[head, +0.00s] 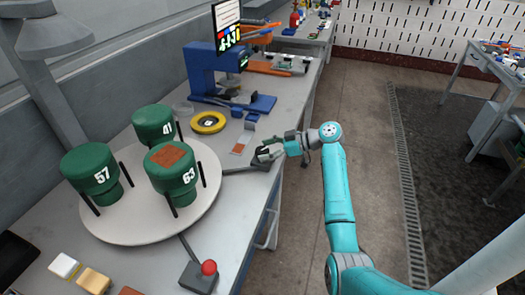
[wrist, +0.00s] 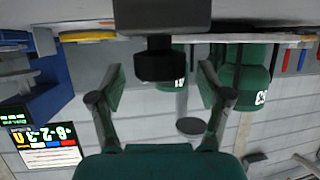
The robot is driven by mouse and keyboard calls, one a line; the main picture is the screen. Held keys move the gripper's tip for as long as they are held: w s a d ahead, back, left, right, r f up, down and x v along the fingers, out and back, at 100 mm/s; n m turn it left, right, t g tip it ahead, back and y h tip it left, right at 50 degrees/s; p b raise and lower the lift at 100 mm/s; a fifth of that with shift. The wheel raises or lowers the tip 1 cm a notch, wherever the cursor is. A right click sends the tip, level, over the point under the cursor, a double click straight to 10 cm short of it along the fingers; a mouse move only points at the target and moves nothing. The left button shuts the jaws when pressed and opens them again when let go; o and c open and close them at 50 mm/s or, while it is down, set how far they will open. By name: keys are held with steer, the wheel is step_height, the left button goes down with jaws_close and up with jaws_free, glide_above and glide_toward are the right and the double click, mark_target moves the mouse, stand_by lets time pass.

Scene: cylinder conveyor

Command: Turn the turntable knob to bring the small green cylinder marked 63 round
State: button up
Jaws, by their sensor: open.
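The small green cylinder marked 63 (head: 173,180) stands upright at the front right of the round white turntable (head: 120,232), with a brown patch on top. Green cylinders 57 (head: 92,175) and 41 (head: 154,125) stand on it too. My gripper (head: 268,153) is over the table edge, right of the turntable. In the wrist view, which looks upside down, a black knob (wrist: 160,62) lies between the open fingers (wrist: 160,80), with gaps on both sides. Green cylinders, one numbered (wrist: 245,75), show behind it. I cannot tell whether the knob is fully between the fingertips in depth.
A red ball-topped control box (head: 200,278) stands at the table's front edge. Small blocks (head: 80,275) lie at the front left. Dark upright posts flank the cylinders.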

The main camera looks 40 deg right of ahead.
steer(key=shift+x, duration=0.75)
steer(key=c, duration=1.2)
steer(key=shift+o, duration=0.2)
steer(key=shift+n+g+y, duration=0.4)
steer(key=shift+n, duration=0.1)
steer(key=o, duration=1.2)
steer(key=shift+c, duration=0.2)
steer(key=shift+s+d, duration=0.1)
